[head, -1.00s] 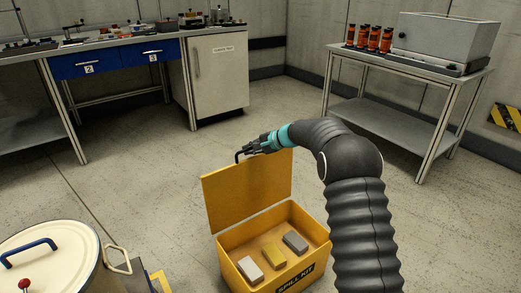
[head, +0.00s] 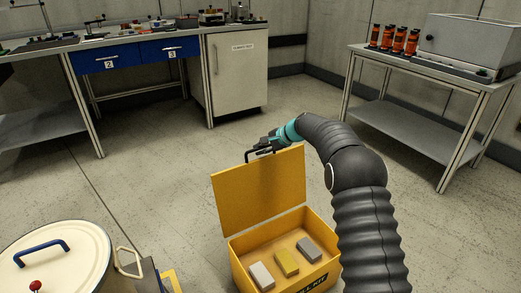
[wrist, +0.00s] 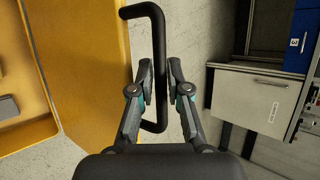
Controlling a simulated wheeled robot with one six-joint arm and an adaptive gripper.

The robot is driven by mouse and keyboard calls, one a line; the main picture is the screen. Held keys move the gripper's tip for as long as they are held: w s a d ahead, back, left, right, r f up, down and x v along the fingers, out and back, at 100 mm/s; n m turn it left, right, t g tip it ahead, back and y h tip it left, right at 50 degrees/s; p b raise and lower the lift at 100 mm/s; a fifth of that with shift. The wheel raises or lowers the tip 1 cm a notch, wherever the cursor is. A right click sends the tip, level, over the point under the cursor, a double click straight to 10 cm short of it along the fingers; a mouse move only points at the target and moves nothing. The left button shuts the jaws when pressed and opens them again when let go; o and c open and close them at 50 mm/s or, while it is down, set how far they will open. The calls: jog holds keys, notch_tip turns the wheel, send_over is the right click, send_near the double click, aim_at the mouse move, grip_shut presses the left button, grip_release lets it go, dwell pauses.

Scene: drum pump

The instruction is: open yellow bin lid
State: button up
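The yellow spill kit bin (head: 325,272) stands on the floor at the bottom middle of the head view. Its yellow lid (head: 258,192) stands up, roughly upright, along the bin's back left side, so the inside shows. In the head view my gripper (head: 258,149) is at the lid's top edge. Contact of the right finger is hard to judge.
Several small blocks, including a yellow one (head: 286,263), lie in the bin. A cream drum (head: 60,260) with a blue handle stands at the lower left. A workbench (head: 110,45) is at the back left, a side table (head: 410,107) at the right. The floor between is clear.

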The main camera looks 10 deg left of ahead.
jog(key=shift+o, duration=1.1)
jog(key=shift+w+d, duration=0.1)
jog(key=shift+d, duration=0.1)
jog(key=shift+s+a, duration=0.2)
jog(key=shift+a, duration=0.1)
jog(key=v, duration=1.2)
jog(key=shift+w, duration=0.1)
jog(key=s+d+f+n+g+h, duration=0.2)
jog(key=s+d+f+n+h, duration=0.1)
jog(key=s+d+f, duration=0.5)
jog(key=s+d+r+n+t+h, duration=0.1)
jog(key=s+d+r, duration=0.3)
jog(key=s, duration=0.9)
jog(key=s+d+r+n+t+h, duration=0.1)
jog(key=s+d+r+t+h, duration=0.1)
jog(key=s+d, duration=0.8)
jog(key=s+d+r+n+t+h, duration=0.1)
jog(key=s+d+r, duration=0.5)
jog(key=s, duration=1.1)
jog(key=shift+d+r+n+t+h, duration=0.45)
jog(key=shift+n+h, duration=0.15)
jog(key=shift+h, duration=0.7)
